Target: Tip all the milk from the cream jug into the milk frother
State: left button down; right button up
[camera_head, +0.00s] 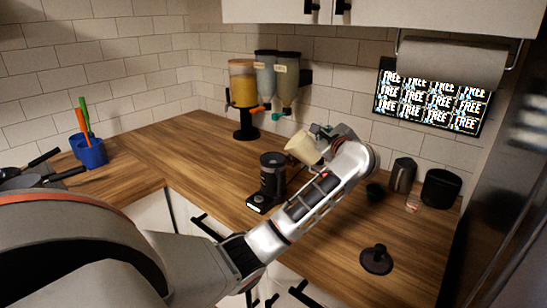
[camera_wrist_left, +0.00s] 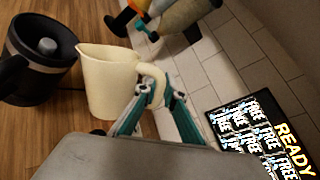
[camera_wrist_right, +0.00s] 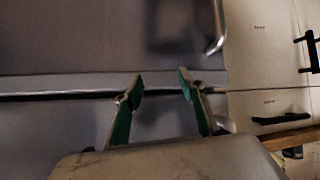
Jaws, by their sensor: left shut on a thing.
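The cream jug (camera_head: 303,150) is held up above the counter, just right of the milk frother, and looks tilted towards it. My left gripper (camera_head: 325,132) is shut on its handle. In the left wrist view, the fingers (camera_wrist_left: 150,92) close on the handle of the cream jug (camera_wrist_left: 108,85). Its spout points at the frother. The black milk frother (camera_head: 272,172) stands upright on its base; its open top with a grey knob inside shows in the left wrist view (camera_wrist_left: 42,50). The milk is not visible. My right gripper (camera_wrist_right: 158,85) is open and empty before a grey metal surface.
A dispenser (camera_head: 243,85) stands behind the frother. A black tamper-like object (camera_head: 376,260) lies front right. A dark pitcher (camera_head: 402,175), a black canister (camera_head: 441,188) and a small glass (camera_head: 412,203) stand at right. A blue utensil cup (camera_head: 92,153) stands at left.

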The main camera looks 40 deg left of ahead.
pick_arm(q)
jog(key=shift+s+a+r, duration=0.2)
jog(key=shift+a+r, duration=0.1)
jog(key=shift+s+a+r+n+p, duration=0.15)
jog(key=shift+r+n+p, duration=0.15)
jog(key=shift+r+n, duration=0.15)
jog(key=shift+s+a+r+n+h, duration=0.15)
jog(key=shift+n+h, duration=0.15)
jog(key=shift+n, duration=0.05)
jog(key=shift+a+r, duration=0.1)
jog(key=shift+r, duration=0.05)
jog(key=shift+s+r+n, duration=0.1)
jog(key=shift+r+n, duration=0.05)
jog(key=shift+n, duration=0.15)
pick_arm(e)
jog(key=shift+s+d+f, duration=0.2)
jog(key=shift+s+d, duration=0.2)
jog(key=shift+d, duration=0.1)
